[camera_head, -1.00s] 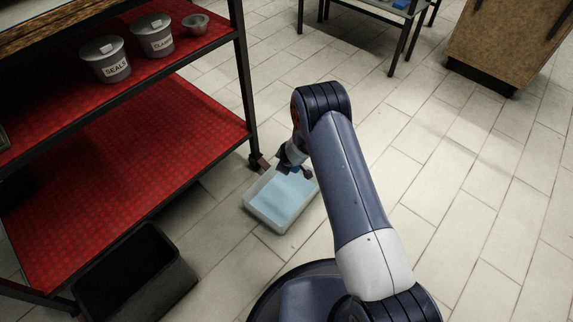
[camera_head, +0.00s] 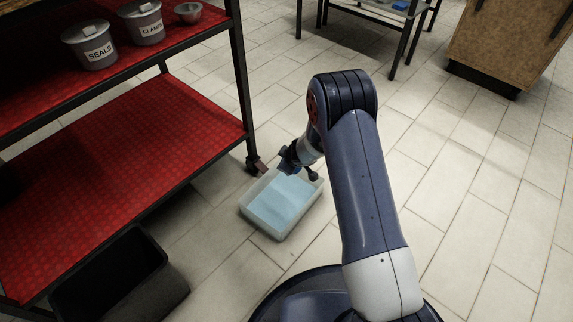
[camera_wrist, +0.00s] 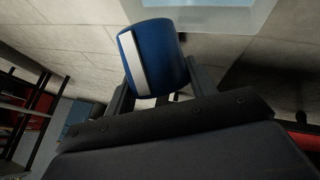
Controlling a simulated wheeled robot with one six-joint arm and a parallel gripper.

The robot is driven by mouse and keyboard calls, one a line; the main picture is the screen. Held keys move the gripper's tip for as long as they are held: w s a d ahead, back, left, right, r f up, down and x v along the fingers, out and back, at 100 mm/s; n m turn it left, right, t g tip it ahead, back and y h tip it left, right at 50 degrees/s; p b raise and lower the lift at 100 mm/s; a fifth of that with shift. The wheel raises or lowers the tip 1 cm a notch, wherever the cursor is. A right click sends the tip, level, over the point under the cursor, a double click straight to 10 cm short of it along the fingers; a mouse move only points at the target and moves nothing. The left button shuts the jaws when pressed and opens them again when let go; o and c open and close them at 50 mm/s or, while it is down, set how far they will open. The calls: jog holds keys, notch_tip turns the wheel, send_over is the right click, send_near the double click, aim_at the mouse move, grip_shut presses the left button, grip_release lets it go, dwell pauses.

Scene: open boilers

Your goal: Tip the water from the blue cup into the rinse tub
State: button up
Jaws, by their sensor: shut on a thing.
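The blue cup (camera_wrist: 160,55), with a white stripe down its side, sits between the fingers of my gripper (camera_wrist: 158,84) in the wrist view. My gripper is shut on it. In the head view my gripper (camera_head: 290,160) is at the far edge of the rinse tub, and the cup can hardly be told from the dark fingers. The rinse tub (camera_head: 262,232) is a clear, whitish box on the floor with a light blue inside. Part of the tub (camera_wrist: 235,16) shows beyond the cup in the wrist view. The cup's mouth and any water in it are hidden.
A red-shelved rack (camera_head: 130,150) stands at left, its caster close to the tub. It bears SEALS (camera_head: 90,45) and CLAMPS (camera_head: 141,22) pots and a small bowl (camera_head: 188,12). A black bin (camera_head: 120,285) is below. Tiled floor at right is clear.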

jog(key=shift+d+y+b, duration=0.25)
jog(key=shift+y+b, duration=0.15)
jog(key=shift+b, duration=0.25)
jog(key=shift+d+r+y, duration=0.25)
jog(key=shift+r+y, duration=0.05)
jog(key=shift+y, duration=0.1)
jog(key=y+p, duration=0.1)
jog(key=r+m+y+p, duration=0.1)
jog(key=p, duration=0.1)
jog(key=shift+s+d+r+t, duration=0.1)
jog(key=shift+d+r+t, duration=0.2)
jog(key=shift+d+t, duration=0.1)
jog(key=shift+d+f+y+b, duration=0.15)
jog(key=shift+f+y+b, duration=0.15)
jog(key=shift+b, duration=0.35)
jog(key=shift+d+r+t+y+b, duration=0.1)
jog(key=shift+t+y+b, duration=0.2)
jog(key=shift+b, duration=0.4)
